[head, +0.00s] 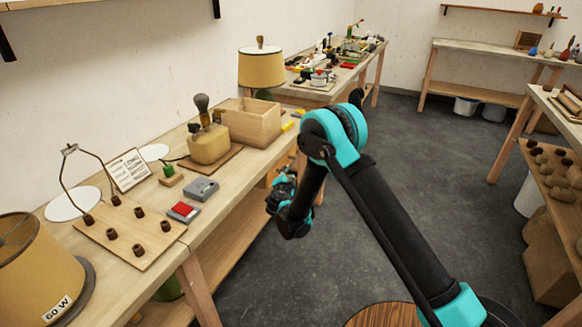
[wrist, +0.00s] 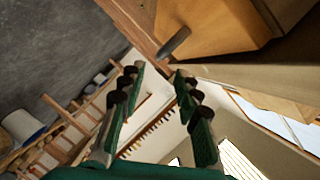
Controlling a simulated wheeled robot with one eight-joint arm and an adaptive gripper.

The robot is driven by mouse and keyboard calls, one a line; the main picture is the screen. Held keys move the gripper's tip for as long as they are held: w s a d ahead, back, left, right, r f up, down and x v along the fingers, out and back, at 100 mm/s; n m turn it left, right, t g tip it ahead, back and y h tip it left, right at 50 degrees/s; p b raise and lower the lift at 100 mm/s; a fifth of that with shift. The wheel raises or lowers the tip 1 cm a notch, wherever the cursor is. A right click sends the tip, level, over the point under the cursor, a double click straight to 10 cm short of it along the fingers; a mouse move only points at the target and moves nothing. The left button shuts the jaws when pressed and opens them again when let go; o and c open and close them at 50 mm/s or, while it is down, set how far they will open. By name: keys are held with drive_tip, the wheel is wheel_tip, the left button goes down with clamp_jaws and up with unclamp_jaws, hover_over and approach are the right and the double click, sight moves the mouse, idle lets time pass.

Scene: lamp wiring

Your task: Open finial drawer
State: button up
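The drawer (wrist: 210,28) shows an orange-brown wooden front at the top of the wrist view, with a short dark handle (wrist: 174,42) sticking out. In the head view a sliver of orange-brown wood (head: 273,174) shows under the bench edge, mostly hidden by my arm. My gripper (wrist: 158,73) is open and empty, its two fingers apart. The handle lies just beyond the fingertips, apart from them as far as I can tell. In the head view my gripper (head: 285,182) is beside the bench front, below the top. I cannot tell whether the drawer is fully closed.
The bench top (head: 232,180) carries an open wooden box (head: 253,121), a lamp base (head: 208,146), a shaded lamp (head: 262,66) and a peg board (head: 130,230). A lower shelf (head: 215,245) runs beneath. The grey floor (head: 420,150) is clear right of my arm.

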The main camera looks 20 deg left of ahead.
sight(290, 167)
drive_tip(key=x, duration=1)
drive_tip(key=shift+d, duration=0.1)
clamp_jaws()
